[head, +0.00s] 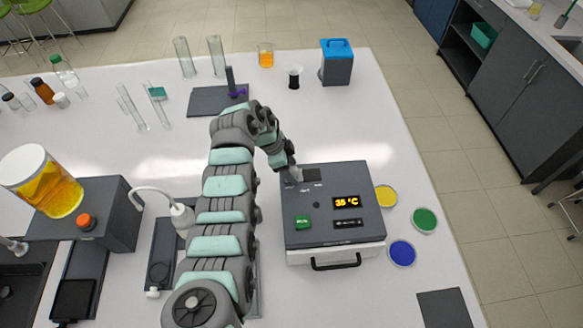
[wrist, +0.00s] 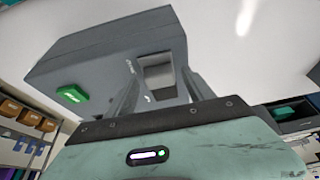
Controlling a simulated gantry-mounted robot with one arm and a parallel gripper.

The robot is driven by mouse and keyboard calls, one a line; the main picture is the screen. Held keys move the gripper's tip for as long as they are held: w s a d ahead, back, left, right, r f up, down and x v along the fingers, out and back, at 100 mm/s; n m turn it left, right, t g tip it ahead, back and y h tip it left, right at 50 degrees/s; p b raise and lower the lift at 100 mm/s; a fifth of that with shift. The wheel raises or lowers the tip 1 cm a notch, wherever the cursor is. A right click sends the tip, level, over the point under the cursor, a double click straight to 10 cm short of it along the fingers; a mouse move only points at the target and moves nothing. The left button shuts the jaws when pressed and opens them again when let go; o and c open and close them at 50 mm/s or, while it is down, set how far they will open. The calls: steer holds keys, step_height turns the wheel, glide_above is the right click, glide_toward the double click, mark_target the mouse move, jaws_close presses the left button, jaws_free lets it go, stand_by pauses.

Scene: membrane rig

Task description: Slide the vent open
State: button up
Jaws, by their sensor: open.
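The grey box-shaped device (head: 334,215) stands on the white bench, with an orange "35 °C" display, a green button and a front handle. A small dark rectangular vent (head: 312,175) lies on its top near the back left. In the wrist view the vent (wrist: 158,75) shows as a framed rectangle with a lighter grey inside. I cannot tell how far it is open. My gripper (head: 294,176) is at the left side of the vent, low over the top. In the wrist view its open fingers (wrist: 160,92) stand either side of the vent's near end; contact is unclear.
Yellow, green (head: 425,220) and blue (head: 402,253) round dishes lie right of the device. A blue-lidded box (head: 337,64) stands at the back. A dark block with an orange-yellow jar (head: 42,182) is at the left. The bench between device and back objects is clear.

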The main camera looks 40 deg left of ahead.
jaws_close()
stand_by(0.7)
stand_by(0.3)
